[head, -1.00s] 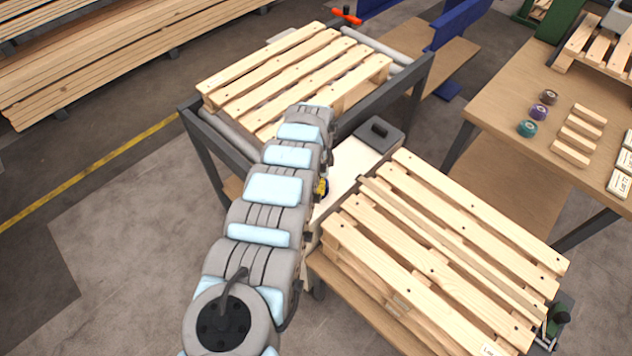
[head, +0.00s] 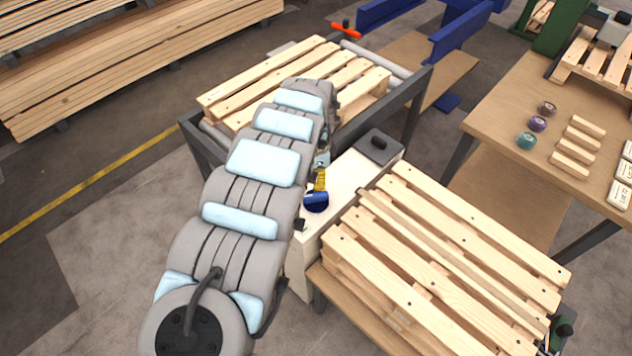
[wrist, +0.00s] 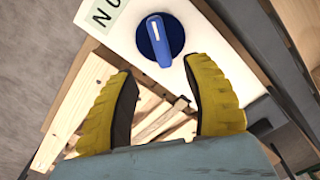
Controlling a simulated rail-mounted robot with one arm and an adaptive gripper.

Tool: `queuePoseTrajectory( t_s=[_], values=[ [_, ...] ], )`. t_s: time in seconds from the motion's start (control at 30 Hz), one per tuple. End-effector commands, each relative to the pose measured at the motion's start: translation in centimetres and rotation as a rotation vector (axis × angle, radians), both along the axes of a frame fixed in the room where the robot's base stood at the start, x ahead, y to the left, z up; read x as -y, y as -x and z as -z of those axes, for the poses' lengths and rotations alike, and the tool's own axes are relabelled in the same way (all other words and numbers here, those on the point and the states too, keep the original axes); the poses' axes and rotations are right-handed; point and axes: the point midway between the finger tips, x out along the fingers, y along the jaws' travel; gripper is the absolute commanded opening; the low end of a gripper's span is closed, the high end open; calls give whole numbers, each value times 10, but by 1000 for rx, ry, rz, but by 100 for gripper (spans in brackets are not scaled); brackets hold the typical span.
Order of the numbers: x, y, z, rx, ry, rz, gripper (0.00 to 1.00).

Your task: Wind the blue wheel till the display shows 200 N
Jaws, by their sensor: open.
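The blue wheel (head: 316,202) is on the white top of a bench box (head: 352,180). In the wrist view the wheel (wrist: 160,40) is round, with a raised grip bar bearing a white line. My gripper (wrist: 158,68) is open, its two yellow fingers apart and empty, pointing toward the wheel. The wheel appears just past the fingertips; contact cannot be told. In the head view only a bit of yellow finger (head: 320,180) shows beside my arm. A pale green display (wrist: 103,14) with dark characters, including an N, is cut by the frame top; its reading cannot be read.
A slatted pallet (head: 440,250) stands right of the box, and another pallet (head: 300,80) lies on rollers behind. A dark grey block (head: 378,146) sits at the box's far end. A table (head: 500,110) with tape rolls and wood blocks is at right.

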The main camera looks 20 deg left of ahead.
Motion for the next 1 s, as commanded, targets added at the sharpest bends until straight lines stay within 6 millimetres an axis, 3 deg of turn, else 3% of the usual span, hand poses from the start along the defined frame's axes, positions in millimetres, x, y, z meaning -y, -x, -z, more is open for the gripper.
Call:
queuePoseTrajectory(
  t_s=[0.3,1.0],
  values=[
    [-1,0,-24,0,0,-1,50],
    [-1,0,-26,0,0,-1,50]
  ],
)
